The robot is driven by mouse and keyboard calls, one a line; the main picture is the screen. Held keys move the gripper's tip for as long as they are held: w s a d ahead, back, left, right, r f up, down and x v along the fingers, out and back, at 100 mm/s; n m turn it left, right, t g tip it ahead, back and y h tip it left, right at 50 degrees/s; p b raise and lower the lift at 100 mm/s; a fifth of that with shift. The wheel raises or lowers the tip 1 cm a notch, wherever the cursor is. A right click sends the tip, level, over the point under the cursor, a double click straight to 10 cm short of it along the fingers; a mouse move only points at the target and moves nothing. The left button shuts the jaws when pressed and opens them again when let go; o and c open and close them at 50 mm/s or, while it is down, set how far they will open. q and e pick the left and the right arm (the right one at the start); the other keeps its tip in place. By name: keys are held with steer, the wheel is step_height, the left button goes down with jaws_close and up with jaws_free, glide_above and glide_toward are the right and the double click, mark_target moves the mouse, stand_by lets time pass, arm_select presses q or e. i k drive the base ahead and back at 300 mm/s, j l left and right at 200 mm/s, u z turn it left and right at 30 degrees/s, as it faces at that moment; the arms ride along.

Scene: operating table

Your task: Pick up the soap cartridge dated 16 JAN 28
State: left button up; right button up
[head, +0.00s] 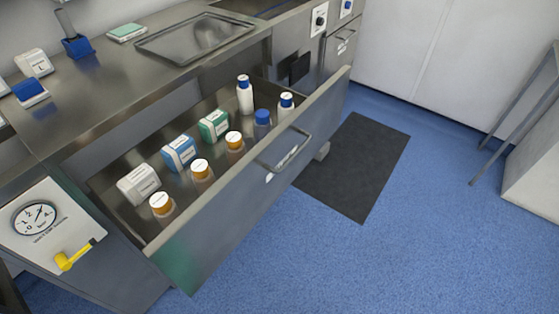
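An open drawer (215,228) holds several containers. Three box-shaped cartridges stand in a row along its back side: a white one (139,186), a blue and white one (180,154) and a green and white one (214,125). Their printed labels are too small to read, so I cannot tell which one, if any, is dated 16 JAN 28. More boxes sit on the steel counter: a white one (34,64), a blue and white one (30,93) and a flat green and white one (127,32). Neither of my grippers is in view.
A steel tray (195,38) lies on the counter. A dark mat (355,165) lies on open blue floor.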

mark_target(165, 210)
steer(key=i+u, duration=0.2)
steer(key=u, duration=0.2)
steer(key=i+u, duration=0.2)
steer(key=u, duration=0.2)
